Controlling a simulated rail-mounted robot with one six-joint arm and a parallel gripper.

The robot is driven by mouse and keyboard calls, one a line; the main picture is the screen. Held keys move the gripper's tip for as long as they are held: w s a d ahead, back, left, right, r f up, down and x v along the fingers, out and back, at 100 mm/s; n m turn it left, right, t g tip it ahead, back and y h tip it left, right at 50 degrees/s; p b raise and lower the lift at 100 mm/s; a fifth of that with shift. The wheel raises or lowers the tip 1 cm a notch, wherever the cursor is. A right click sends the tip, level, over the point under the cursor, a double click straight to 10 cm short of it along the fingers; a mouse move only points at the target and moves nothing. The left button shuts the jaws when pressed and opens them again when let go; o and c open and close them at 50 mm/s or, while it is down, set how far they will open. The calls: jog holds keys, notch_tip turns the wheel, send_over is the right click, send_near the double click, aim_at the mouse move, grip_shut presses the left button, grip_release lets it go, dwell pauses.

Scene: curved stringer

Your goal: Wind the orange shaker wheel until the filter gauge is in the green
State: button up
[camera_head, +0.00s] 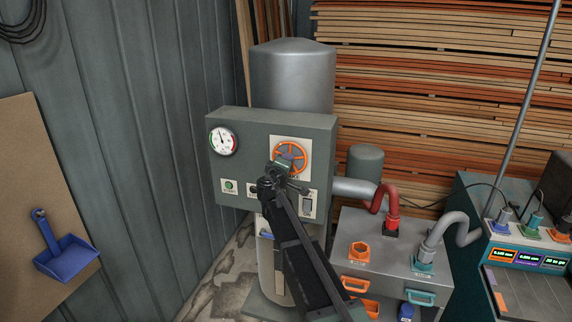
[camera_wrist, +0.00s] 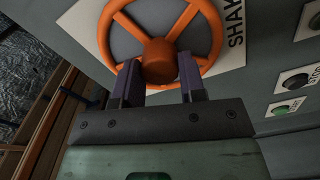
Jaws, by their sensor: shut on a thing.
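The orange shaker wheel (camera_head: 291,156) is on a white plate on the front of the grey-green panel box. In the wrist view, the wheel's orange rim (camera_wrist: 213,28) and spokes fill the top, with a round orange knob (camera_wrist: 158,60) at the spokes. My gripper (camera_wrist: 160,82) has its two dark fingers on either side of this knob and is shut on it. My gripper also shows in the head view (camera_head: 280,168), covering the wheel's lower left. The round white filter gauge (camera_head: 222,141) is at the panel's upper left.
A green button (camera_head: 229,186) and a switch (camera_head: 307,204) are low on the panel. A grey cabinet (camera_head: 390,245) with red and grey hoses stands at right. A blue dustpan (camera_head: 66,257) hangs at left. Stacked boards (camera_head: 430,90) line the back.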

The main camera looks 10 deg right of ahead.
jog(key=shift+m, duration=14.9)
jog(key=o, duration=0.9)
jog(key=v, duration=1)
jog(key=shift+s+a, duration=0.1)
jog(key=shift+s, duration=0.3)
